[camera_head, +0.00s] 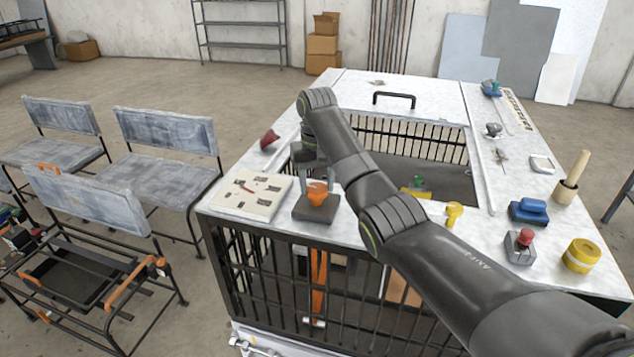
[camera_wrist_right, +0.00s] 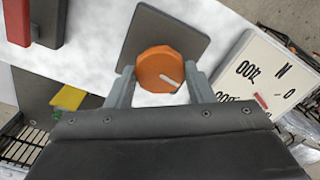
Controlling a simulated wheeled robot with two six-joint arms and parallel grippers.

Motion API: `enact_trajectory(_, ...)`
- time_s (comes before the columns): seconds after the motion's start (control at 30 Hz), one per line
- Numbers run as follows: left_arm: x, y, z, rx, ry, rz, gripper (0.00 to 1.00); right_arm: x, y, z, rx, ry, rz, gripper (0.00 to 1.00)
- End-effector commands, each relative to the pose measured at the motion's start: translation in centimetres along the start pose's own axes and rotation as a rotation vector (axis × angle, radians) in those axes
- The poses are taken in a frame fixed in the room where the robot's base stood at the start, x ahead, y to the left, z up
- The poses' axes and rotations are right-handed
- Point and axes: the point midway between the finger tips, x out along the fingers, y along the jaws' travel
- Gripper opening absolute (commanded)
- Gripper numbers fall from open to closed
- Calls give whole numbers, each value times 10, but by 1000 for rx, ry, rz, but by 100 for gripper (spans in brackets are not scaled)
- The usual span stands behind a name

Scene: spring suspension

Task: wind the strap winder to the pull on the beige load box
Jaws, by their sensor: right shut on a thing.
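The strap winder is an orange knob (camera_head: 317,193) on a dark grey square base (camera_head: 316,211), at the table's near left corner. In the right wrist view the knob (camera_wrist_right: 158,69) has a pale pointer line on its top. My right gripper (camera_head: 316,182) comes down from above, its fingers on either side of the knob and shut on it. The beige load box (camera_head: 251,196) lies just left of the winder, with a red needle and several dark marks; it also shows in the wrist view (camera_wrist_right: 262,75). An orange strap (camera_head: 318,280) hangs below the winder. My left gripper is out of view.
The white table top (camera_head: 356,82) has a barred opening in its middle. A yellow tape roll (camera_head: 581,256), red-topped block (camera_head: 520,246), blue-handled block (camera_head: 528,210) and wooden mallet (camera_head: 571,178) stand on the right. Grey chairs (camera_head: 165,135) stand to the left.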

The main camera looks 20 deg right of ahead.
Motion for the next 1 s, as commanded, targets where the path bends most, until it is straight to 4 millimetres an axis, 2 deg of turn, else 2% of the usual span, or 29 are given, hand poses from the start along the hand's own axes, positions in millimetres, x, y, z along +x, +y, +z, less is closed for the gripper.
enact_trajectory(0.27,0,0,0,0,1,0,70,-1,0,-1,0,4,0,25)
enact_trajectory(0.3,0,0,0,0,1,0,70,-1,0,-1,0,4,0,50)
enact_trajectory(0.47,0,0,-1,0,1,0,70,-1,0,0,0,3,0,70)
enact_trajectory(0.77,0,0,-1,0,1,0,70,-2,0,-1,-1,2,0,70)
enact_trajectory(0.87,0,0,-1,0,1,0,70,-11,1,-2,-1,3,1,70)
enact_trajectory(1.0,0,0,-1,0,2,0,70,-36,3,-5,-2,5,0,70)
